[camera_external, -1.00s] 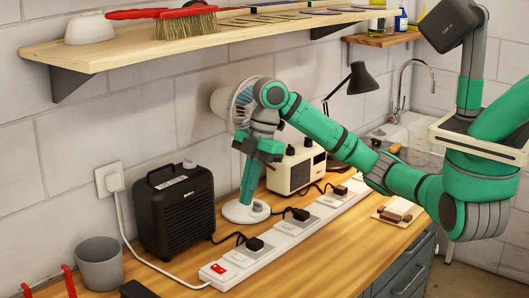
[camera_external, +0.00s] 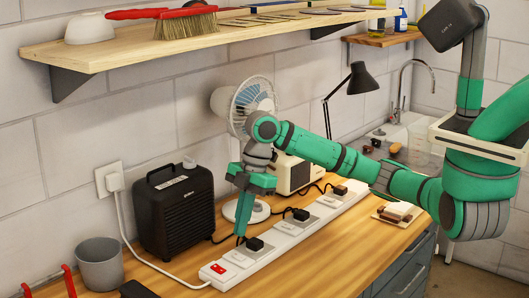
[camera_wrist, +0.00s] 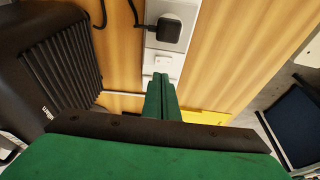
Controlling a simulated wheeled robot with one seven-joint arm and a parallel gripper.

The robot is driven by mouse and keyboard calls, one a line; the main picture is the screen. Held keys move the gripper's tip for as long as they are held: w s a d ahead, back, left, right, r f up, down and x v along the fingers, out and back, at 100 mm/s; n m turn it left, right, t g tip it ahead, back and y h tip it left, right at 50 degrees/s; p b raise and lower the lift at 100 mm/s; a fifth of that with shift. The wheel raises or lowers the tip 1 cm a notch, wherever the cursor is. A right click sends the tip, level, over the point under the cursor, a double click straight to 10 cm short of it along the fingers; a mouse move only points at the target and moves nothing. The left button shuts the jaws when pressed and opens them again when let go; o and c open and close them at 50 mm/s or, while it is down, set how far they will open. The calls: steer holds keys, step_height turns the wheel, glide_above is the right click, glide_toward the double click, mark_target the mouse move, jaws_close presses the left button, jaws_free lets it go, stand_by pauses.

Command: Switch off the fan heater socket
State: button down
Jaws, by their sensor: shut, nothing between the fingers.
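The black fan heater (camera_external: 175,213) stands on the bench at left; its dark ribbed side shows in the wrist view (camera_wrist: 60,70). A long white power strip (camera_external: 215,279) runs along the bench, with several sockets and white switches. A black plug (camera_external: 254,243) sits in the socket nearest the strip's red switch (camera_external: 218,268). This plug also shows in the wrist view (camera_wrist: 170,28), with a white switch (camera_wrist: 162,64) just below it. My gripper (camera_external: 240,242) is shut and empty, pointing down at the strip beside this plug. Its fingertips appear close to the switch; contact is unclear.
A white desk fan (camera_external: 244,100) stands behind my gripper, and a cream appliance (camera_external: 292,175) stands right of it. Other black plugs (camera_external: 300,214) rise from the strip. A grey cup (camera_external: 99,263) is at front left.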

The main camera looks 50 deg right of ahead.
mark_target(236, 254)
steer(key=x, duration=0.2)
steer(key=d+x, duration=0.1)
steer(key=x, duration=0.2)
steer(key=shift+w+f, duration=0.15)
steer(key=shift+f, duration=0.25)
